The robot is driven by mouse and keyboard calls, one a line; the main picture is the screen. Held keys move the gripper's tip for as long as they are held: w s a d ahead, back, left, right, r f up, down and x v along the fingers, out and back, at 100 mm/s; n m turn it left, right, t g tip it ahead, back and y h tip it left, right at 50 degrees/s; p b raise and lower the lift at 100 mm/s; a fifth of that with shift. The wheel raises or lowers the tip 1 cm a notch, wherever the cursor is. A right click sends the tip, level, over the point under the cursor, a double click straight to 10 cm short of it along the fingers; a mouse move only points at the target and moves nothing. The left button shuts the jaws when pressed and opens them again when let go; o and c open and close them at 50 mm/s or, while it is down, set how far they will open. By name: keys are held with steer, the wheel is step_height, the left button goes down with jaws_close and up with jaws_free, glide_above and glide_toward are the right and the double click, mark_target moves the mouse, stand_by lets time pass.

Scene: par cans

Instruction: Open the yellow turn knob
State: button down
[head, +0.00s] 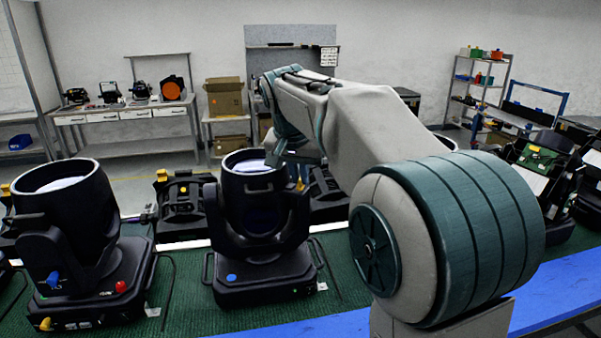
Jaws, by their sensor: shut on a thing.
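Several yellow knob-like parts show, and I cannot tell which is the yellow turn knob of the task. One yellow knob (46,323) is low on the base of the left black lamp (68,225). Another yellow part (161,175) tops a black unit behind the lamps. My arm reaches over from the right, and my gripper (275,158) points down by the rear rim of the middle black lamp (252,195). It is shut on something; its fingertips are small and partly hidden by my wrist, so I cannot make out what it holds.
The lamps stand on a green mat (185,300) with a blue front edge (560,295). The left lamp also has blue and red knobs (120,286). More black units (540,165) stand at right. A workbench (125,115) and shelves line the back wall.

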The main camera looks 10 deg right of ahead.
steer(key=shift+m, duration=0.6)
steer(key=shift+h, duration=0.3)
steer(key=c, duration=1.5)
jaws_free()
steer(key=shift+c, duration=0.2)
steer(key=v, duration=1.3)
steer(key=shift+r, duration=0.5)
